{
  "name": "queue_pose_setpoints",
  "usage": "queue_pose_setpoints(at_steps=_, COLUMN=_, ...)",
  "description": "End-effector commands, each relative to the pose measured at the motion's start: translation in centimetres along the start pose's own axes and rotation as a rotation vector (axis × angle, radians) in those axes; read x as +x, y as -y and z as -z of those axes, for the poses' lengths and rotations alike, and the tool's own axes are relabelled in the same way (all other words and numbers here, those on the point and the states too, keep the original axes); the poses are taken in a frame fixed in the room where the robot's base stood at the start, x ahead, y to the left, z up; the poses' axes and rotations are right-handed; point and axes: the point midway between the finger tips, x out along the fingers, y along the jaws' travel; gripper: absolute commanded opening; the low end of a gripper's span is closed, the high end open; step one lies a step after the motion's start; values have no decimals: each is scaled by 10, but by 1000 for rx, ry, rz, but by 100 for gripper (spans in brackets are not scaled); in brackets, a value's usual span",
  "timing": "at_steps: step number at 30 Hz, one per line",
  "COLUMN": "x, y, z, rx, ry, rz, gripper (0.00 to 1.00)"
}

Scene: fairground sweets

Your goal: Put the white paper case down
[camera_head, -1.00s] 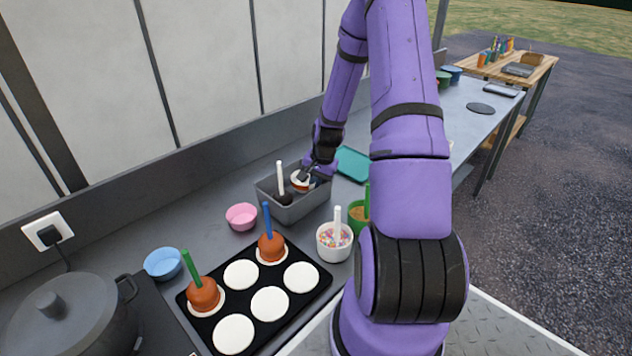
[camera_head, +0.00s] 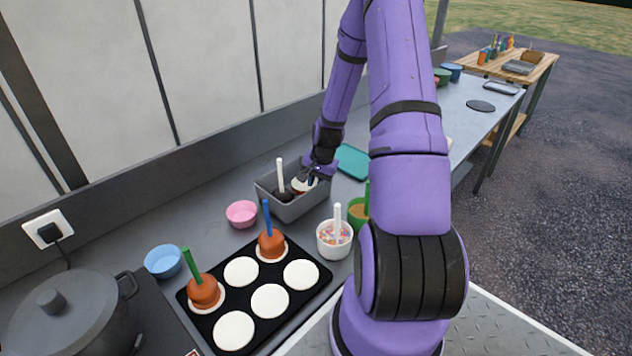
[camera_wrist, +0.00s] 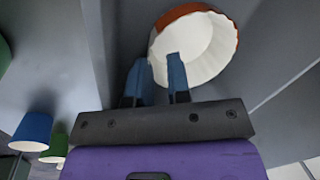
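The white paper case (camera_head: 298,187) is inside the grey bin (camera_head: 296,211), near its back right part. In the wrist view the white paper case (camera_wrist: 207,52) shows as a pale fluted cup with a brown-orange band along one edge. My gripper (camera_head: 312,177) is down at the bin, right by the case. In the wrist view my gripper (camera_wrist: 157,60) has its two blue fingertips apart, one over the case's inside and one outside its wall. Whether the case rests on the bin floor is hard to tell.
A dark apple with a white stick (camera_head: 281,175) stands in the bin beside the case. A black tray (camera_head: 207,323) with white discs and two toffee apples lies in front. A pink bowl (camera_head: 241,214), a sprinkle bowl (camera_head: 333,244) and a teal tray (camera_head: 351,160) are around the bin.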

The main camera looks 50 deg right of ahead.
Motion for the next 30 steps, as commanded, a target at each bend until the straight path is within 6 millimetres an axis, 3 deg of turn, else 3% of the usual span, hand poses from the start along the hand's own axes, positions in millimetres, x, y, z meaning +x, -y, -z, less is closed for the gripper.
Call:
queue_pose_setpoints(at_steps=8, x=-11, y=2, z=-1, rx=0, ry=2, rz=-1, gripper=18)
queue_pose_setpoints(at_steps=24, x=-102, y=2, z=0, rx=1, ry=-1, rz=0, gripper=18)
queue_pose_setpoints(at_steps=30, x=-124, y=2, z=0, rx=0, ry=0, rz=-1, gripper=18)
